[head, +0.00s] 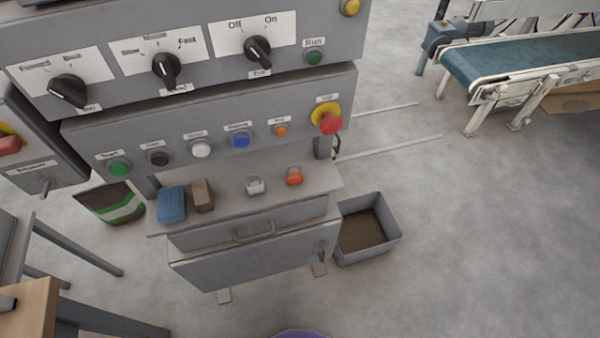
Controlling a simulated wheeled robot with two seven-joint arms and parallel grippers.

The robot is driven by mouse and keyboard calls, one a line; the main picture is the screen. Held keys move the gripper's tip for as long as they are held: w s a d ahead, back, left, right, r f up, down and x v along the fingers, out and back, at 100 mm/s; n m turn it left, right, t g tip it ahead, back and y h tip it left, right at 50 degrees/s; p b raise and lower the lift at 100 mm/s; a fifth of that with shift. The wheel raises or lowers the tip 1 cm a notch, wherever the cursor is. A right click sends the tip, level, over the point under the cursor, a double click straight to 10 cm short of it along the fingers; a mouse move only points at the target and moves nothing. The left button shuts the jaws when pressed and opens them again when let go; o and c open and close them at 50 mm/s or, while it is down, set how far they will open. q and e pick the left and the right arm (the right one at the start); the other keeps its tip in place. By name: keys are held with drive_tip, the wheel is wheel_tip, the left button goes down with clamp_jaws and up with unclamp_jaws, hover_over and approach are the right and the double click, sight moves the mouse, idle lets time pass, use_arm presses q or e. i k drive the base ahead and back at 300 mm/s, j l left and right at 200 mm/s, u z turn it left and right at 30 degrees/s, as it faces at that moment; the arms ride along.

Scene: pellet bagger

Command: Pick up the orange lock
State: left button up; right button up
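The orange lock (294,177) is a small orange-red padlock. It lies on the right part of the narrow grey shelf (322,178) below the button panel. A white or grey lock (254,186) lies just to its left on the same shelf. Neither of my grippers shows in the head view, so nothing is seen near or touching the orange lock.
A blue block (171,204) and a brown block (202,196) sit on the shelf's left part. Above is a panel with buttons and a red emergency stop (331,123). A grey bin (366,229) stands on the floor at right. A conveyor (520,62) is far right; floor between is open.

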sight(298, 178)
drive_tip(key=i+l+u, duration=0.25)
drive_tip(key=l+u, duration=0.15)
drive_tip(key=l, duration=0.5)
drive_tip(key=i+l+u, duration=0.1)
drive_tip(key=l+u, duration=0.35)
drive_tip(key=l, duration=0.5)
drive_tip(key=l+u, duration=0.4)
drive_tip(key=l, duration=0.55)
